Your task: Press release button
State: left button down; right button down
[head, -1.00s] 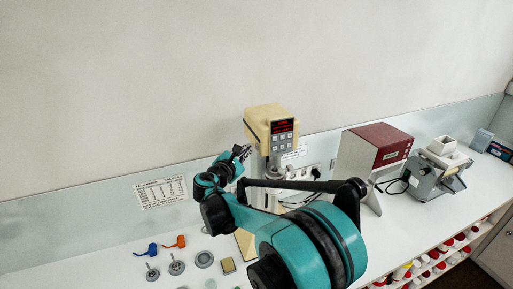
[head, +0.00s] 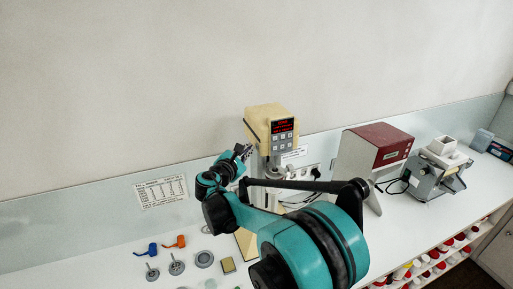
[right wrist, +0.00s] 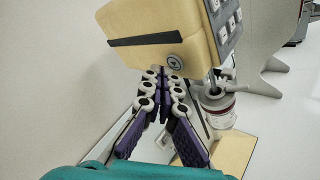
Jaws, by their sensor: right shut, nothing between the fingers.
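The cream mill (head: 258,119) stands on the bench, with a red lit display and grey keys on its front. In the right wrist view the mill's cream housing (right wrist: 150,20) fills the top, with a dark slot and a round grey button (right wrist: 173,63) low on its side. My right gripper (right wrist: 165,78) is shut and empty, its fingertips just below that button; I cannot tell whether they touch it. In the head view my right gripper (head: 246,152) is at the left side of the mill's head. My left gripper is not in view.
A red-topped grey box (head: 380,138) and a grey machine (head: 438,175) stand to the right. Small metal parts (head: 204,259) and blue and orange pieces (head: 175,241) lie at the left front. Below the mill, the wrist view shows a small labelled cylinder (right wrist: 218,105).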

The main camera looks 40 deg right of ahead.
jog(key=shift+s+d, duration=0.1)
jog(key=shift+d, duration=0.35)
dwell(0.8)
jog(key=shift+a, duration=0.7)
jog(key=a, duration=0.1)
jog(key=w+a, duration=0.1)
jog(key=a, duration=0.1)
jog(key=a+b, duration=0.1)
jog(key=a, duration=0.1)
jog(key=shift+w, duration=0.25)
jog(key=shift+d, duration=0.1)
dwell(0.5)
